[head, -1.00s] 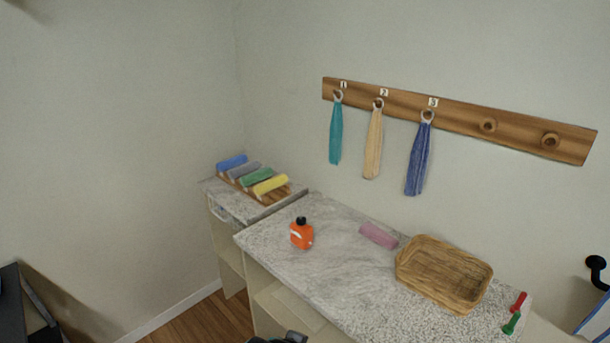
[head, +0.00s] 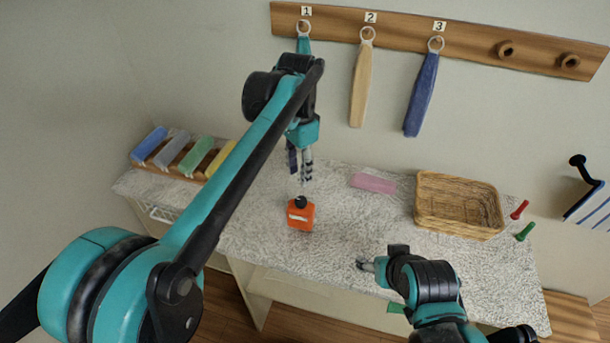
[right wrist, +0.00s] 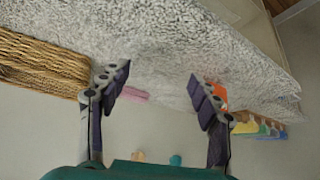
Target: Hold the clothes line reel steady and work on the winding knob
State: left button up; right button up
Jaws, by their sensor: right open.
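No object is plainly recognisable as a clothes line reel. An orange item (head: 301,215) with a dark round top, like a bottle, stands upright on the speckled counter. At the right edge of the head view, a black knob-like fitting (head: 578,162) sits by a blue-and-white striped item (head: 592,207), partly cut off. My left gripper (head: 300,172) points down just above and behind the orange item, apart from it; its finger gap is unclear. My right gripper (head: 366,264) is low over the counter's front; in the right wrist view it is open and empty (right wrist: 158,92).
A wicker basket (head: 458,205), a pink cloth (head: 373,183) and red (head: 519,209) and green (head: 525,231) pegs lie on the counter. A wooden peg rail (head: 455,30) holds hanging towels. The counter's centre is mostly clear.

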aim_at(301, 214)
jog(key=w+a+f+n+g+y, duration=0.1)
jog(key=w+a+n+y, duration=0.2)
jog(key=w+n, duration=0.1)
jog(key=w+a+f+n+g+y, duration=0.1)
jog(key=w+a+n+y, duration=0.2)
jog(key=w, duration=0.3)
jog(key=w+a+f+n+y, duration=0.1)
jog(key=w+a+n+y, duration=0.3)
jog(key=w, duration=0.1)
jog(key=shift+w+a+f+n+g+y, duration=0.1)
jog(key=shift+w+a+n+g+y, duration=0.1)
jog(key=shift+n+g+y, duration=0.15)
jog(key=n+y, duration=0.1)
jog(key=w+n+y, duration=0.1)
jog(key=shift+w+a+f+n, duration=0.15)
jog(key=shift+w+f+n, duration=0.05)
jog(key=shift+f+n, duration=0.2)
jog(key=x, duration=0.7)
jog(key=shift+a+f, duration=0.15)
jog(key=shift+a, duration=0.15)
